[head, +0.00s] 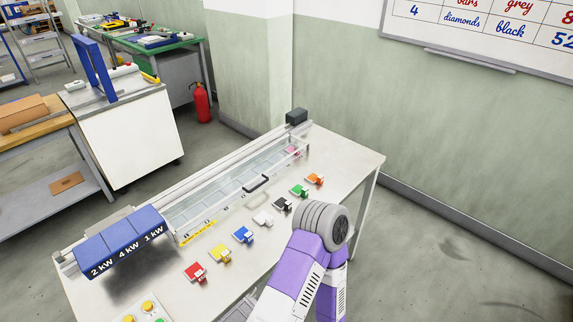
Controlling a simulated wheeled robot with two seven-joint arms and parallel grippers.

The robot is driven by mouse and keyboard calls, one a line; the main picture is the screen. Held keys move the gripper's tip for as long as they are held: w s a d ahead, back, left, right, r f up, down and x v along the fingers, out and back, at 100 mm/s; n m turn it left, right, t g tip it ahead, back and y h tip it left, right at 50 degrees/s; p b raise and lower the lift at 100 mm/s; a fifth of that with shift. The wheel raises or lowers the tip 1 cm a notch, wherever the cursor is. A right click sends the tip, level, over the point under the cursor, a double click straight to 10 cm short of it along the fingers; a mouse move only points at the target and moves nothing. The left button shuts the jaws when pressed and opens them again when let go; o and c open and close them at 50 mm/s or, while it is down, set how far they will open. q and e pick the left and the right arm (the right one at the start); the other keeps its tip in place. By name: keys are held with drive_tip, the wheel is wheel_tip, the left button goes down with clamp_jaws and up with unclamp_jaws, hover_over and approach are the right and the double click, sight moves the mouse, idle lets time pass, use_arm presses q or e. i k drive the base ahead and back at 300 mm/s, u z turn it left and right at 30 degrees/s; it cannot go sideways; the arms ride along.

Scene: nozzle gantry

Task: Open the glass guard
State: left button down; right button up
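The glass guard (215,199) is a long clear panel along the gantry on the white table. It seems to lie down over the track, with pale cells showing through it. A dark handle (256,183) sits near the middle of its front edge. A yellow label (198,232) is at its near left end. One of my arms, purple and white with a grey joint, comes up from the bottom, right of the handle and apart from it. Neither of my grippers shows in this view.
A blue block marked 2 kW, 4 kW, 1 kW (122,242) stands at the gantry's left end. A dark motor block (297,116) is at the far end. Several coloured pieces, including red (195,271) and green (299,190), line the table's front. Free tabletop lies at the far right.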

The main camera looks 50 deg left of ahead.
sight(173, 230)
drive_tip(key=i, duration=1.1)
drive_tip(key=u, duration=3.8)
